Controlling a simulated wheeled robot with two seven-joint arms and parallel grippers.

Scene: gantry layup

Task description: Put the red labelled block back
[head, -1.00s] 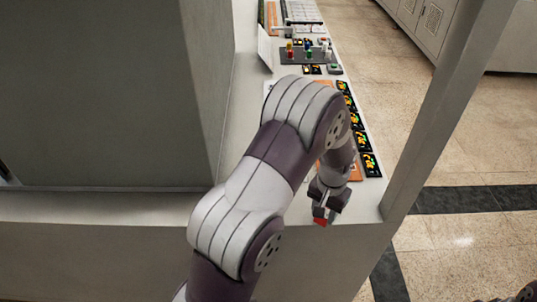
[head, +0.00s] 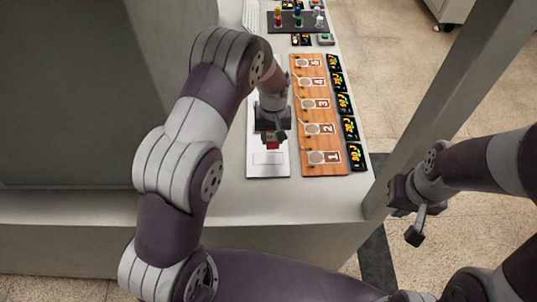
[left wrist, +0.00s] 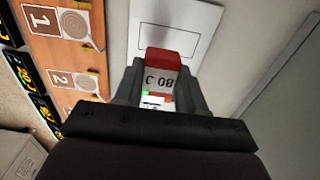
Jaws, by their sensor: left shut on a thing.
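My left gripper (head: 271,138) is shut on the red labelled block (head: 272,145), which is mostly hidden by the gripper in the head view. In the left wrist view the block (left wrist: 165,61) sits between the fingers (left wrist: 158,88), with a red end and a white label bearing dark characters. A white sheet or plate (head: 268,172) with a thin outlined rectangle lies below the block; it also shows in the left wrist view (left wrist: 205,17). I cannot tell whether the block touches it. My right gripper (head: 412,215) hangs beyond the counter's right side, its jaw opening unclear.
An orange-brown board (head: 325,168) with numbered round spots lies right of the white sheet, beside a row of black displays (head: 356,157). A dark tray (head: 297,27) with coloured pieces stands farther back.

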